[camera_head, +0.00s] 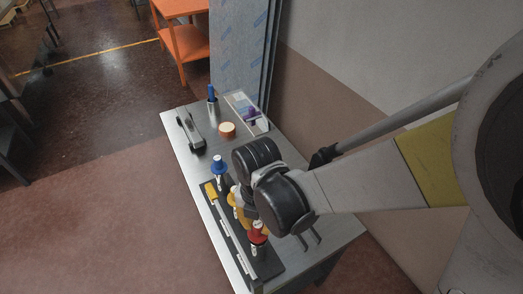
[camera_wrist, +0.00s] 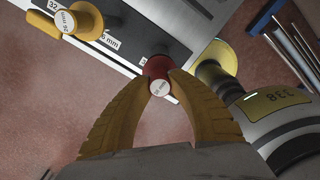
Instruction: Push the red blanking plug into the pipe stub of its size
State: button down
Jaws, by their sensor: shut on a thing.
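The red blanking plug (camera_wrist: 155,67) is between the tips of my gripper (camera_wrist: 159,82), with its white labelled end facing the wrist camera. My gripper's orange fingers are shut on it. In the head view the red plug (camera_head: 258,239) is near the front end of the dark stub rack (camera_head: 229,224). A yellow plug (camera_wrist: 87,18) with a white label stands on the rack, apart from my fingers. A blue plug (camera_head: 219,167) stands upright at the rack's far end. The stub under the red plug is hidden, so I cannot tell whether the plug is in it.
The grey table (camera_head: 184,152) carries a dark tool (camera_head: 190,131), a round tan-topped item (camera_head: 227,130), a blue-topped cylinder (camera_head: 212,101) and a clear box (camera_head: 247,112) towards the back. The wall is close on the right. An orange bench (camera_head: 184,42) stands beyond.

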jog(key=shift+f+b, duration=1.1)
jog(key=shift+f, duration=0.15)
jog(key=c, duration=0.6)
grip_release()
jog(key=shift+c, duration=0.2)
jog(key=shift+r, duration=0.15)
notch_tip(320, 180, up, 8)
jog(key=p, duration=0.6)
jog(key=d+r+m+t+b, duration=0.3)
jog(key=d+m, duration=0.8)
jog(key=m, duration=0.5)
jog(key=d+r+m+t+b, duration=0.3)
jog(key=d+m, duration=0.7)
jog(key=m, duration=0.7)
notch_tip(320, 180, up, 3)
jog(key=shift+w+d+f+t, duration=0.15)
jog(key=shift+w+d+t, duration=0.2)
jog(key=shift+t, duration=0.15)
